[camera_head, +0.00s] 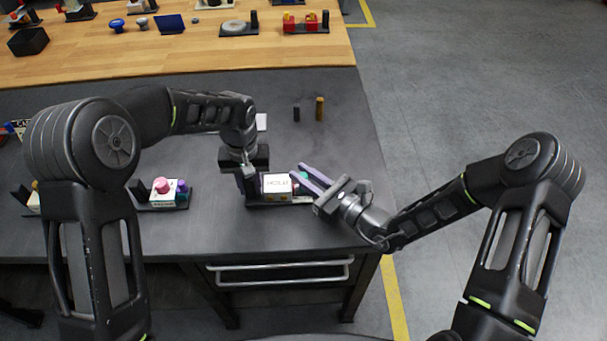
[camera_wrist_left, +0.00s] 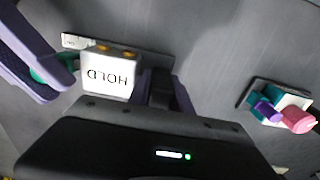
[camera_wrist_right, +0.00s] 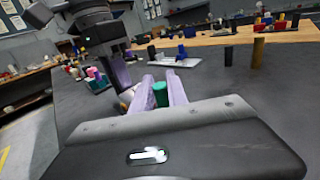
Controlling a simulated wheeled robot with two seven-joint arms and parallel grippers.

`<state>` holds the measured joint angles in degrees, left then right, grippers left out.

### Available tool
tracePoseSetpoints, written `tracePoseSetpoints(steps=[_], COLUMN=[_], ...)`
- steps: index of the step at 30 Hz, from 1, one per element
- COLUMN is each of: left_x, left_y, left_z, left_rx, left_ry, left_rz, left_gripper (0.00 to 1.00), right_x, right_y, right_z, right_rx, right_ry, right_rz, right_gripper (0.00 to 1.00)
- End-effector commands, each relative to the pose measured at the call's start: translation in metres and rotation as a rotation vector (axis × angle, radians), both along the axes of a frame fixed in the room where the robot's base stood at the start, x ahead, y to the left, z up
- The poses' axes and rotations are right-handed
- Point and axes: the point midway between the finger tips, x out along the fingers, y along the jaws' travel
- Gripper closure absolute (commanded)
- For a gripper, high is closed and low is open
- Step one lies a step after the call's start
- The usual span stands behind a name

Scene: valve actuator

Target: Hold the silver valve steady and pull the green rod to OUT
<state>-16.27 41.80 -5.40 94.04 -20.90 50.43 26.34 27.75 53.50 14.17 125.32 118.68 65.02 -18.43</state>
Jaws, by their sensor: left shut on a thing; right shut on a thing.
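The silver valve (camera_head: 277,184) is a pale block with a label, on a dark base on the grey table; in the left wrist view its label reads HOLD (camera_wrist_left: 108,78). My left gripper (camera_head: 246,182) is at its left, shut on the dark upright part of the valve (camera_wrist_left: 158,88). The green rod (camera_wrist_right: 160,94) sits between the purple fingers of my right gripper (camera_wrist_right: 160,92), which are shut on it at the valve's right side. The green end also shows in the left wrist view (camera_wrist_left: 50,66). The rod's marking for OUT is not readable.
A second unit with pink and purple knobs (camera_head: 165,187) stands to the left. A black peg (camera_head: 296,113) and a brown peg (camera_head: 319,108) stand behind the valve. A wooden bench (camera_head: 180,55) with several parts lies further back. The table's right part is clear.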

Motion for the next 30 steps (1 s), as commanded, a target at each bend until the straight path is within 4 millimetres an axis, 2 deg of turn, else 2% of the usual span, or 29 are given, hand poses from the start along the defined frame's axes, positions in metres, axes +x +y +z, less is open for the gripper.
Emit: tracePoseSetpoints(steps=[1,9,11,18,27,28,30], left_x=[-0.005,-0.005,-0.005,-0.005,-0.005,-0.005,-0.005], left_y=[0.001,0.001,0.001,0.001,0.002,0.003,0.003], left_z=[-0.007,-0.007,-0.007,-0.007,-0.007,-0.007,-0.007], left_rx=[0.003,0.003,0.003,0.004,0.005,0.005,0.006], left_ry=[0.015,0.015,0.015,0.015,0.015,0.015,0.015], left_rz=[0.001,0.001,0.001,0.003,0.004,0.004,0.004], left_gripper=[1.00,1.00,1.00,1.00,1.00,1.00,1.00], right_x=[-0.001,-0.001,0.000,0.000,0.000,0.001,0.001], right_y=[0.001,0.000,-0.005,-0.042,-0.046,-0.046,-0.046], right_z=[-0.001,-0.001,-0.001,-0.001,-0.001,-0.001,-0.001], right_rx=[0.001,0.001,0.000,-0.001,0.000,0.000,-0.001], right_ry=[0.001,0.001,0.000,-0.001,0.000,0.000,0.000], right_rz=[0.003,0.003,0.001,-0.003,-0.003,-0.004,-0.004], right_gripper=[1.00,1.00,1.00,1.00,1.00,0.79,0.73])
